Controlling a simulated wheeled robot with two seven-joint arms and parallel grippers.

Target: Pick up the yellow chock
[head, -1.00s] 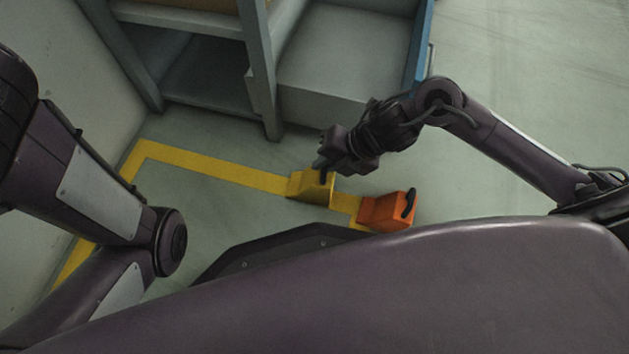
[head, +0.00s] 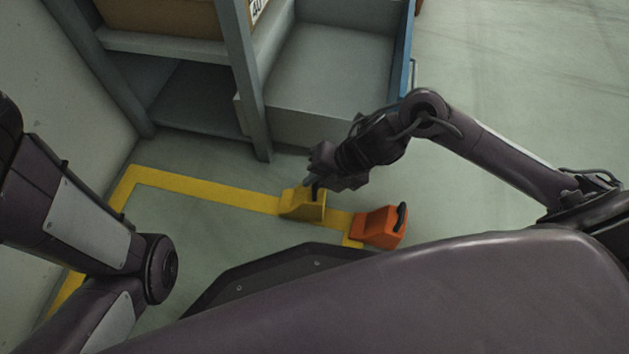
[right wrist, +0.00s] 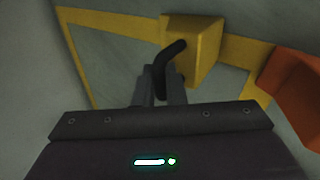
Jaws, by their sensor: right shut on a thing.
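The yellow chock (head: 302,206) stands on the floor at the yellow line, in the middle of the head view. It also shows in the right wrist view (right wrist: 205,45), with a black bent handle (right wrist: 168,68). My right gripper (head: 314,184) is at the chock, its fingers (right wrist: 159,88) shut on the black handle. I cannot tell whether the chock is clear of the floor. My left arm shows at the left of the head view, but its gripper is out of view.
An orange chock (head: 379,228) with a black handle stands just right of the yellow one, also in the right wrist view (right wrist: 297,85). A grey shelf (head: 245,85) with a brown box (head: 165,17) stands behind. A wall is at the left; open floor lies to the right.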

